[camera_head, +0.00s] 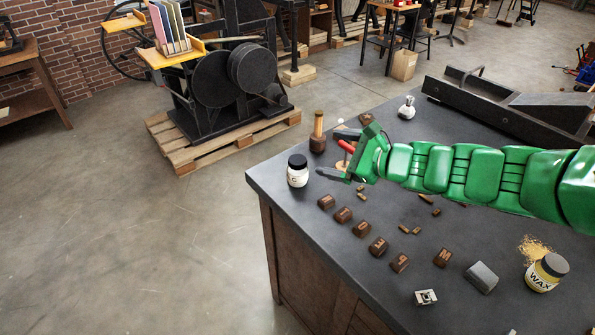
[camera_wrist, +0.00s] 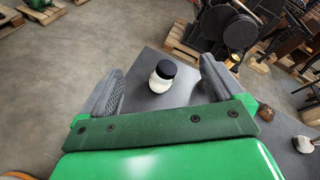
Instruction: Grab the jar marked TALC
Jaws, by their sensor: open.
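A white jar with a black lid (camera_head: 297,172) stands upright near the far left corner of the dark table. Its label faces left and only its last letters, seemingly ending in C, can be made out. My gripper (camera_head: 333,154) is open and empty just right of this jar, with its fingers pointing toward it. In the wrist view the jar (camera_wrist: 161,78) appears between the two spread fingers, ahead of the palm and apart from both. A second jar, marked WAX (camera_head: 543,273), stands at the table's front right.
A wooden-handled tool (camera_head: 318,134) stands behind my gripper. Several dark letter blocks (camera_head: 361,229) lie in a row in front of my arm. A grey block (camera_head: 481,277) lies near the WAX jar. A long black press bed (camera_head: 500,108) fills the table's back right.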

